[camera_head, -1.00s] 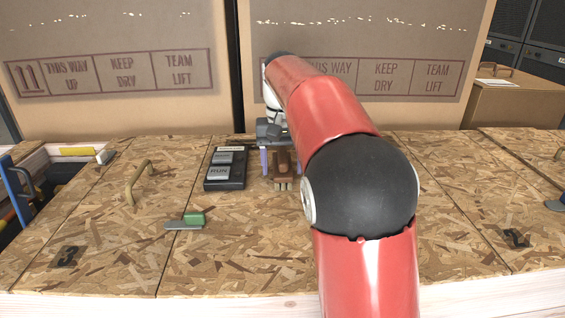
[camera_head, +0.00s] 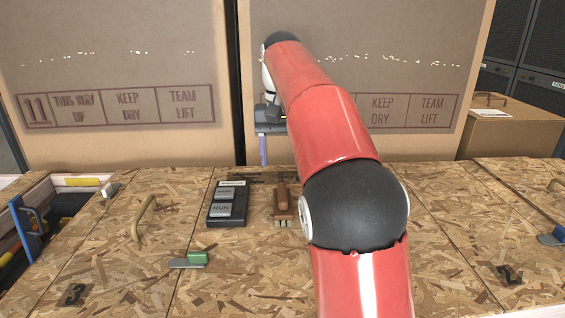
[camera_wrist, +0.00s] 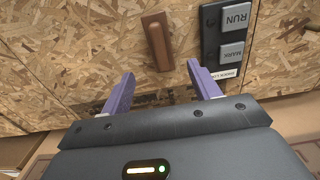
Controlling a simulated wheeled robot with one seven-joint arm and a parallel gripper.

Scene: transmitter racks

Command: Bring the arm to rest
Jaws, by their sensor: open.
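My gripper (camera_wrist: 162,92) is open, with two purple fingers spread apart and nothing between them in the wrist view. In the head view one purple finger (camera_head: 263,150) shows above the far part of the wooden top, and my red and black arm hides the rest. A brush with a brown wooden handle (camera_head: 283,198) lies on the board, apart from the fingers. The brush handle also shows in the wrist view (camera_wrist: 158,41), beyond the fingertips.
A black box with RUN and MARK buttons (camera_head: 227,204) lies left of the brush. A green-handled scraper (camera_head: 190,260) and a lid handle (camera_head: 144,217) are nearer left. Large cardboard boxes (camera_head: 115,60) stand behind the top. An open bin (camera_head: 60,210) is at left.

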